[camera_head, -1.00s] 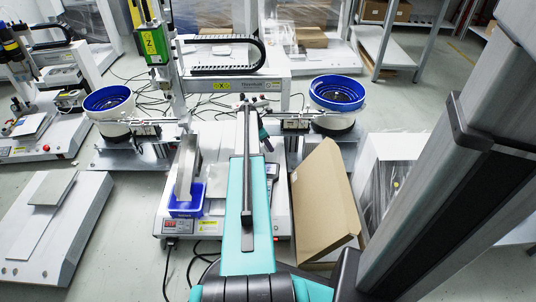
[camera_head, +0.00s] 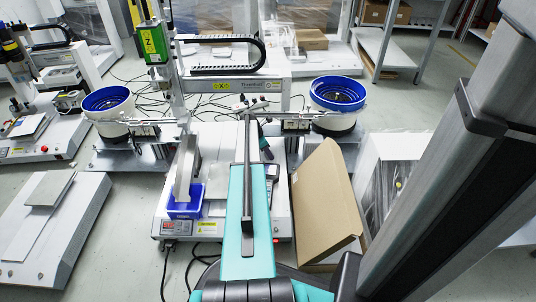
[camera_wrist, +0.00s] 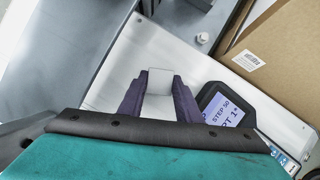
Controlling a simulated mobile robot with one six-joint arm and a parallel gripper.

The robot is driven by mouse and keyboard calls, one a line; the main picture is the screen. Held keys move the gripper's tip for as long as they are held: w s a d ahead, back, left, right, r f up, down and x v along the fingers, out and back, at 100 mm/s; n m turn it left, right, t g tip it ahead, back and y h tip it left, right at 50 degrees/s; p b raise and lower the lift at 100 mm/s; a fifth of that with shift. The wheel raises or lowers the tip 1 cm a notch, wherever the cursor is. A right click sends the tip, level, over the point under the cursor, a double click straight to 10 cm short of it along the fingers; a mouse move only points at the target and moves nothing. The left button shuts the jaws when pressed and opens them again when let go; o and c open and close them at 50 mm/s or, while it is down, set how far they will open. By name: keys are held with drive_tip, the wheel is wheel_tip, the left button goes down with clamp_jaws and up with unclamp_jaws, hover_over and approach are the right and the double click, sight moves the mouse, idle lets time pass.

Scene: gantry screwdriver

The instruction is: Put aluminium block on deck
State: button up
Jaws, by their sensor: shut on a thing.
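In the wrist view my gripper (camera_wrist: 160,92) is shut on a pale grey aluminium block (camera_wrist: 160,80). The two dark purple fingers stand on either side of it. Its lower part is hidden between the fingers. Below it in the picture lies the white top surface of the gantry screwdriver's base (camera_wrist: 115,92); I cannot tell whether the block touches it. In the head view this white base (camera_head: 217,148) stands in the middle, and my arm hides the gripper and block.
A controller with a lit display (camera_wrist: 222,112) is close to the right finger. A cardboard box (camera_head: 325,200) stands right of the base. A blue bin (camera_head: 185,205) sits at its front left. Blue bowl feeders (camera_head: 108,100) (camera_head: 338,92) flank the gantry.

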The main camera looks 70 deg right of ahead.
drive_tip(key=o, duration=1.1)
drive_tip(key=shift+f, duration=0.1)
drive_tip(key=p+v, duration=0.5)
drive_tip(key=v, duration=0.7)
drive_tip(key=shift+p, duration=0.3)
drive_tip(key=shift+s, duration=0.1)
